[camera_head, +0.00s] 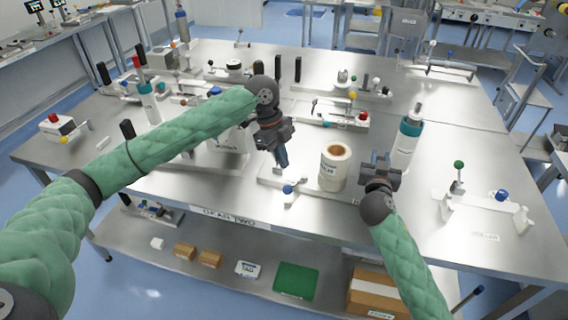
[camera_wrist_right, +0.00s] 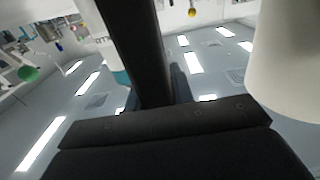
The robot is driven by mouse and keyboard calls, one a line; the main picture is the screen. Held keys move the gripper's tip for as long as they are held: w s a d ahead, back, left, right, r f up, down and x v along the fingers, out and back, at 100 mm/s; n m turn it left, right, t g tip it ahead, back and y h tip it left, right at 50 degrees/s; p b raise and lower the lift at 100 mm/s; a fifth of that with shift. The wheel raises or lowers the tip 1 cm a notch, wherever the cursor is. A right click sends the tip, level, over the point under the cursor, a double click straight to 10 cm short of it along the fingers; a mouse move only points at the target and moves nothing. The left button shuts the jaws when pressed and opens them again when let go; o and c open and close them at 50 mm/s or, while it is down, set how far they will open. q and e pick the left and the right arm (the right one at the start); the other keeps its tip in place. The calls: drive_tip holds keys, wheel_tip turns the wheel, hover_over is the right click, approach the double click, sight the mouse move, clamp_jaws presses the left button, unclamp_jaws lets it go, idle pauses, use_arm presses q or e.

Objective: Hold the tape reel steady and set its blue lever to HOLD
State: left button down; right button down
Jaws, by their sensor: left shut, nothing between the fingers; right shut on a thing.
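The tape reel (camera_head: 335,168) is a white upright roll with a brown core and dark lettering, standing on a pale base plate (camera_head: 313,192). The blue lever shows as a blue ball (camera_head: 288,189) at the base's front left; a HOLD mark is not readable. My left gripper (camera_head: 283,162) is shut and empty, pointing down just above and behind the blue ball, apart from it. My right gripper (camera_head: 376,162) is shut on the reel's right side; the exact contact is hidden. In the right wrist view the reel (camera_wrist_right: 290,60) is large at right, beside a dark finger.
A white bottle with a teal band (camera_head: 406,142) stands close behind my right gripper. A fixture with green and blue knobs (camera_head: 485,205) is to the right. Several other lever fixtures fill the table's back and left.

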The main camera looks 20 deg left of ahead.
drive_tip(key=shift+f, duration=0.4)
idle(0.7)
drive_tip(key=c, duration=1.1)
unclamp_jaws()
drive_tip(key=shift+w+r, duration=0.1)
drive_tip(key=shift+r, duration=0.1)
drive_tip(key=shift+r, duration=0.1)
drive_tip(key=shift+s+a, duration=0.15)
drive_tip(key=shift+s, duration=5.8)
